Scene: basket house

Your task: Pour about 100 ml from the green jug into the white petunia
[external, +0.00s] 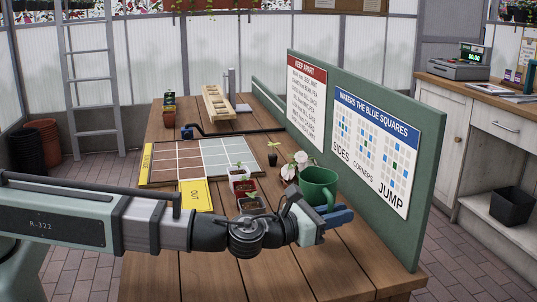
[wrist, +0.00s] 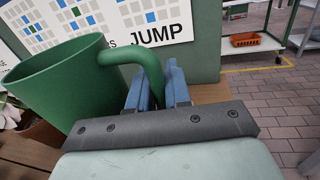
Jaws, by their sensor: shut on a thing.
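The green jug (external: 318,184) is on the right side of the wooden table, close to the green board, and looks about upright. My gripper (external: 336,216) is shut on its handle; in the wrist view the blue fingers (wrist: 158,90) sit either side of the handle, with the jug body (wrist: 58,88) to the left. I cannot tell whether the jug's base touches the table. A plant with white flowers (external: 299,159), apparently the white petunia, stands just behind and left of the jug. The jug partly hides its lower part. The jug's contents are not visible.
Several small seedling pots (external: 243,188) stand left of the jug. A gridded board (external: 190,160) with a yellow OUT card (external: 195,195) lies beyond them. The green upright board (external: 385,215) with signs closes off the right side. The table's front is bare.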

